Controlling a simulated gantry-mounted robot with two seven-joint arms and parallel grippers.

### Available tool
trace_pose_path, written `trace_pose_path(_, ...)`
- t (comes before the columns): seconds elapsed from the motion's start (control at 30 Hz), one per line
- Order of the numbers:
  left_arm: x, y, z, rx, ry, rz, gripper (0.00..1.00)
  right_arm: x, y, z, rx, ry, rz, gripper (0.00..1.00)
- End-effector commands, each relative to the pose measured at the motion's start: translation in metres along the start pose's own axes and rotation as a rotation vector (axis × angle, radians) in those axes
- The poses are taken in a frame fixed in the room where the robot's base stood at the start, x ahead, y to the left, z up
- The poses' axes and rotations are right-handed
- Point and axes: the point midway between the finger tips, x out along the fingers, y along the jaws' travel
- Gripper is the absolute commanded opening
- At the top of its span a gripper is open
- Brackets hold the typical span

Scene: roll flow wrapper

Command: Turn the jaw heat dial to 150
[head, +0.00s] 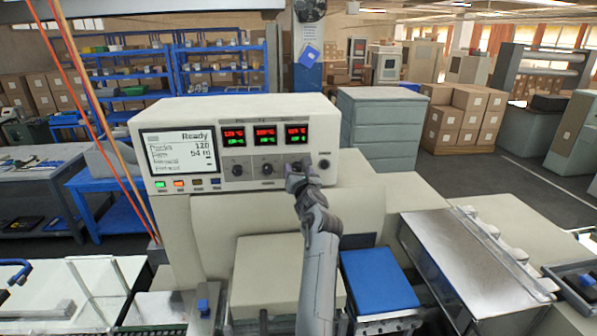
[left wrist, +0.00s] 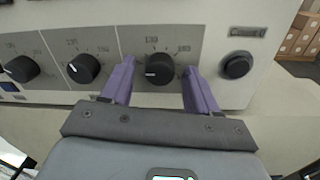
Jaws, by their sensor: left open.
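A round black dial (left wrist: 159,69), the rightmost of three on the machine's front panel, has a short white pointer mark towards its left side. I cannot read a name that tells which dial is the jaw heat one. My left gripper (left wrist: 160,72) is open, its two purple fingers on either side of this dial with a gap at each side. In the head view the left gripper (head: 298,176) is at the panel and hides most of that dial. My right gripper is not in view.
The middle dial (left wrist: 83,69) and left dial (left wrist: 22,69) are left of my fingers. A round black button (left wrist: 237,65) is close to the right finger. The panel has a "Ready" screen (head: 181,153) and red-green displays (head: 265,134). A blue pad (head: 378,281) lies below right.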

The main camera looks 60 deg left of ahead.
Motion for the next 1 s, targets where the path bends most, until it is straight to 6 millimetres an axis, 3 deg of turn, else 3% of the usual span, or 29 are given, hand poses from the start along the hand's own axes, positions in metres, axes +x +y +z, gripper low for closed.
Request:
trace_pose_path(0.2, -0.0001, -0.0002, 0.0000, 0.000, 0.000, 0.000, 0.57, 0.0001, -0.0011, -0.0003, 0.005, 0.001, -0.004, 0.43)
trace_pose_path(0.57, -0.0003, -0.0002, 0.0001, 0.000, 0.000, 0.000, 0.04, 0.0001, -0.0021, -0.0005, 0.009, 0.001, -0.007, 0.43)
trace_pose_path(1.0, -0.0004, -0.0007, -0.0015, 0.104, -0.008, 0.001, 0.04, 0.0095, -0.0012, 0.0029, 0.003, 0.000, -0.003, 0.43)
